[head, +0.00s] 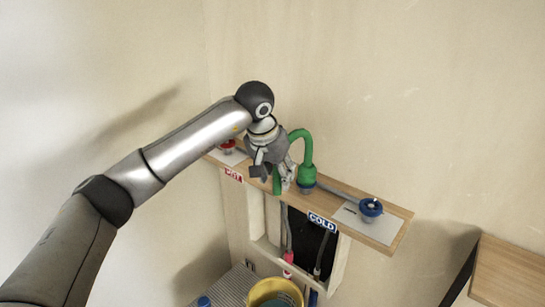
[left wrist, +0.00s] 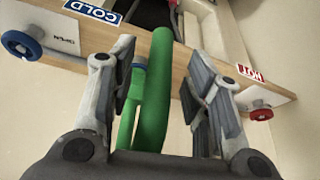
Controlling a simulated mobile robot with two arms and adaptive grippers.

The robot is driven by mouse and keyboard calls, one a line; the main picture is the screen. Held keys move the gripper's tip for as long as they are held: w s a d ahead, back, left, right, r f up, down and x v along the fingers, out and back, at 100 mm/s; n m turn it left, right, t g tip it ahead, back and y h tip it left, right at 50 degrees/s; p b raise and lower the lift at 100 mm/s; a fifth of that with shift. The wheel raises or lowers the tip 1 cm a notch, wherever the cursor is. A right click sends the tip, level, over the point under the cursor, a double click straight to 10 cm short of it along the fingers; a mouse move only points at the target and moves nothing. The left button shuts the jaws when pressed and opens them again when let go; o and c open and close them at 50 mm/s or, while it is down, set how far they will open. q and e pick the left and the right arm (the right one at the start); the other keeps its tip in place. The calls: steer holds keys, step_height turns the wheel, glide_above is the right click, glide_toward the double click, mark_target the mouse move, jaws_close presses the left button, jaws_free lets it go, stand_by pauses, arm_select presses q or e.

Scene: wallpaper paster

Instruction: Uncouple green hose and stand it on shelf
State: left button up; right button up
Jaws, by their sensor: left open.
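The green hose (head: 303,139) is a bent tube that arches up from the wooden shelf in the head view. One end stands in a green collar over a blue coupling (head: 307,184) on the shelf; the other end hangs down by my gripper. My left gripper (head: 273,174) is open at the hose's left side. In the left wrist view the hose (left wrist: 156,90) runs between its spread fingers (left wrist: 163,88), with gaps visible on both sides. My gripper hides part of the hose in the head view. My right gripper is out of view.
The shelf (head: 395,232) carries a red valve (head: 228,146) by a HOT label and a blue valve (head: 371,208) by a COLD label (head: 322,221). Below are an open wall recess and a yellow bucket (head: 262,291). A wooden table (head: 510,268) stands at right.

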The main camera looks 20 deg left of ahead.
arm_select(q)
steer(key=shift+w+f, duration=0.1)
steer(key=shift+f, duration=0.5)
steer(key=shift+w, duration=0.1)
steer(key=shift+c, duration=1.5)
steer(key=shift+d, duration=0.1)
steer(key=shift+c, duration=1.1)
jaws_close()
steer(key=shift+c, duration=1.1)
jaws_free()
jaws_close()
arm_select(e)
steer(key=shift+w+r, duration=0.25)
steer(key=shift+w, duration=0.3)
